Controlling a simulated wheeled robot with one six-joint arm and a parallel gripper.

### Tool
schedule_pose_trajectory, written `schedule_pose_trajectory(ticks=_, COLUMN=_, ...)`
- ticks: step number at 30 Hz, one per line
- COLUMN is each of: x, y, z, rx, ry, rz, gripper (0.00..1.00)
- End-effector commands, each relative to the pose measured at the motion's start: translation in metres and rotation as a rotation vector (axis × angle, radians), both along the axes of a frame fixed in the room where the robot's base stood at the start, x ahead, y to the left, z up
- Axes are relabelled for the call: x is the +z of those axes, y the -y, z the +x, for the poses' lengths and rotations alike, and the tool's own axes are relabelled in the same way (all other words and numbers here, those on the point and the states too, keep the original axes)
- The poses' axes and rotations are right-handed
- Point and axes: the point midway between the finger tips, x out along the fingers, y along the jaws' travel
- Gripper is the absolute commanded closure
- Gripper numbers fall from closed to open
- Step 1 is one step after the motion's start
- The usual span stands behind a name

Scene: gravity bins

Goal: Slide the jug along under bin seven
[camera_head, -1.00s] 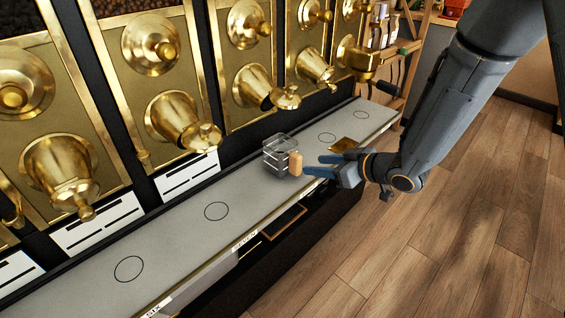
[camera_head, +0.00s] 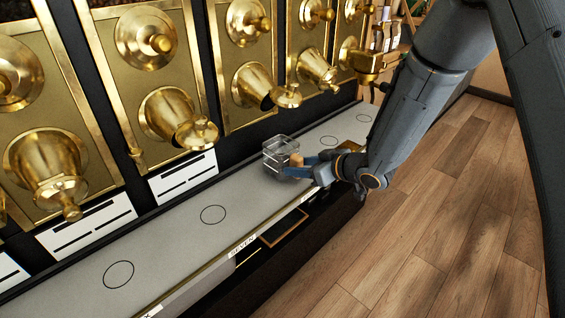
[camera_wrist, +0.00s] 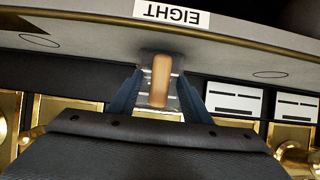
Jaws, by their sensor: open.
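The jug (camera_head: 278,160) is a small clear box with ribbed sides and a tan handle (camera_head: 296,160). It stands upright on the grey shelf (camera_head: 250,190), to the right of the ring mark (camera_head: 213,215) by the SEVEN label (camera_head: 242,243). My gripper (camera_head: 291,171) is at the handle side of the jug, low over the shelf. In the wrist view the handle (camera_wrist: 160,82) stands between the two blue fingers, with one finger on each side. My gripper is open; I cannot tell whether a finger touches the handle.
Brass bins with spouts (camera_head: 178,118) line the wall above the shelf. An upside-down EIGHT label (camera_wrist: 172,14) is on the shelf edge in the wrist view. The shelf is clear from the jug leftward past two ring marks. A brass-coloured piece (camera_head: 350,146) lies to the right.

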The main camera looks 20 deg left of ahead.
Motion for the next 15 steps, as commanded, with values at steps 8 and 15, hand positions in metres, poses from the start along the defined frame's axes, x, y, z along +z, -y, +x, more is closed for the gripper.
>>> schedule_pose_trajectory(ticks=8, x=0.0003, y=0.0002, z=0.0001, rx=0.000, ry=0.000, rz=0.000, gripper=0.80)
schedule_pose_trajectory(ticks=15, x=0.0007, y=0.0001, z=0.0000, rx=0.000, ry=0.000, rz=0.001, gripper=1.00)
